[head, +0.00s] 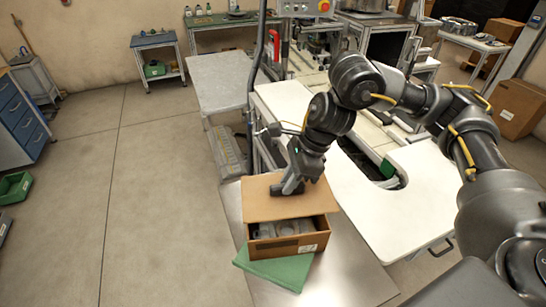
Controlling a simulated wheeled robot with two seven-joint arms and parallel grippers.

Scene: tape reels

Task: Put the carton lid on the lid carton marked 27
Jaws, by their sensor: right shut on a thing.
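The carton lid (268,204) is a flat tan cardboard panel. My right gripper (291,189) is shut on it near the middle of its right part, coming down from above. The brown carton (290,249) stands just in front of and below the lid. Its front part is open and shows grey items inside. The lid covers the carton's back, and I cannot tell whether it touches the carton. A dark mark and a pale label are on the carton's front, too small to read. My left gripper is not in view.
A green mat (277,271) lies partly under the carton on a grey metal table (340,285). A white worktop (390,215) with a cutout stands to the right, close to my right arm. The floor on the left is open.

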